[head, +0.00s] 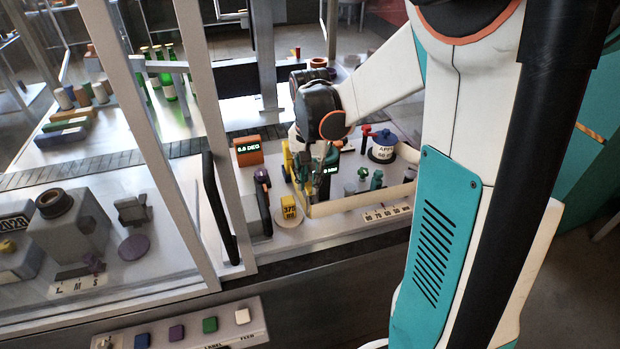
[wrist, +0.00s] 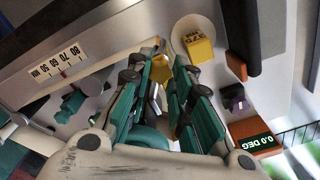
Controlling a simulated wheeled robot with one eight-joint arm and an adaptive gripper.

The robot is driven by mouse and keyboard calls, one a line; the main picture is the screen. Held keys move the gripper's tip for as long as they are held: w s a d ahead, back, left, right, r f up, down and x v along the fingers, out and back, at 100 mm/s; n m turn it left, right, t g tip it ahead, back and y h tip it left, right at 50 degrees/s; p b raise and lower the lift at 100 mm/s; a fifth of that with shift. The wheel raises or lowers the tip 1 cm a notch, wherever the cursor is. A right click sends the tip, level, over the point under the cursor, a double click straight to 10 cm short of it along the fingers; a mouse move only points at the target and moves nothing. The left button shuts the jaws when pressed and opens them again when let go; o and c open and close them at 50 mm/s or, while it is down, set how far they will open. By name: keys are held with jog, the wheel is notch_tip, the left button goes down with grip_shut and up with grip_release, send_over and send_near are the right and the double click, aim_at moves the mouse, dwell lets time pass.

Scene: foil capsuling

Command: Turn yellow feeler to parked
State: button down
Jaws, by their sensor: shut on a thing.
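The yellow feeler (wrist: 160,68) shows between my gripper's fingertips in the wrist view. My gripper (wrist: 158,62) is shut on it, with the teal finger pads on either side hiding much of it. In the head view my gripper (head: 312,180) reaches down inside the machine. A yellow upright piece (head: 287,160) shows just left of it there, but my gripper and wrist hide most of that spot. I cannot tell the feeler's exact angle.
A yellow 375 ml block (head: 289,207) stands on a round disc beside my gripper. An orange readout (head: 248,151) showing 0.0 DEG stands behind it. A blue-and-white pot (head: 382,146) and green parts (head: 376,180) stand to the right. A frame post (head: 215,120) rises at left.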

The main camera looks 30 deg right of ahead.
dwell(0.3)
jog(key=c, duration=1.4)
grip_release()
jog(key=shift+r, duration=0.1)
notch_tip(320, 180, up, 12)
jog(key=shift+f, duration=0.1)
